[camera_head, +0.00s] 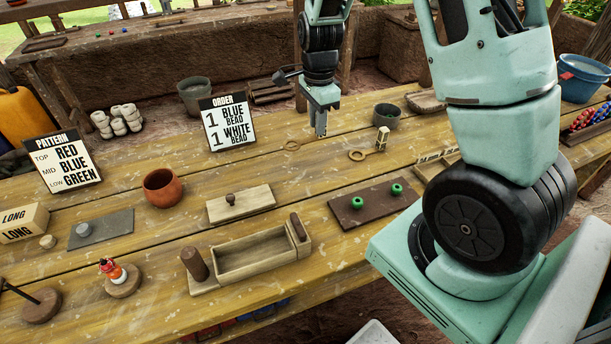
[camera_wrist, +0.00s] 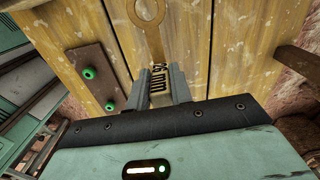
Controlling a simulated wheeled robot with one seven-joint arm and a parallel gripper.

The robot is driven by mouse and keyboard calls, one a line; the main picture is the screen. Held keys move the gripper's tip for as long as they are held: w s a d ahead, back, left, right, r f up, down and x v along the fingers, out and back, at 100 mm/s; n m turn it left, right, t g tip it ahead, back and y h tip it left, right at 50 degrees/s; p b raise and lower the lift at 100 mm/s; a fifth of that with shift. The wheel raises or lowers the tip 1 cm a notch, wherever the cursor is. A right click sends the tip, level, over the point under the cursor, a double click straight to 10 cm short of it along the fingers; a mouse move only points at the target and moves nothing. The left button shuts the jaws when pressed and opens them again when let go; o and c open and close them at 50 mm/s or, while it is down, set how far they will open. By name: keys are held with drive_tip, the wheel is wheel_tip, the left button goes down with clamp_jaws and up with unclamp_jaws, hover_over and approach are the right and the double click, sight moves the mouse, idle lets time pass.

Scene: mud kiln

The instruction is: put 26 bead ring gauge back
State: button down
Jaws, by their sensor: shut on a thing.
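My gripper (camera_head: 321,132) points down over the back of the table and is shut on a wooden ring gauge. The gauge's ring (camera_head: 293,145) sticks out to the left of the fingers. In the wrist view the fingers (camera_wrist: 160,88) clasp the marked handle end (camera_wrist: 158,82), with the ring (camera_wrist: 146,10) away at the top. The dark markings are partly hidden and I cannot read the number surely. A second ring gauge (camera_head: 357,155) lies to the right, with its marked block end (camera_head: 383,138) raised. I cannot tell whether the held gauge touches the table.
A dark board (camera_head: 345,212) with two green beads is nearer me. A grey bowl (camera_head: 386,116) stands behind the second gauge. The order sign (camera_head: 226,122) stands left of my gripper. A wooden lid (camera_head: 241,204) and an open wooden box (camera_head: 250,257) lie at front left.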

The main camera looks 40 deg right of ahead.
drive_tip(key=shift+d+f, duration=0.1)
drive_tip(key=shift+f, duration=0.3)
wheel_tip(320, 180, down, 9)
drive_tip(key=shift+r+p, duration=0.1)
drive_tip(key=shift+p, duration=0.2)
drive_tip(key=c, duration=1.3)
unclamp_jaws()
drive_tip(key=shift+f, duration=0.2)
drive_tip(key=shift+o, duration=0.2)
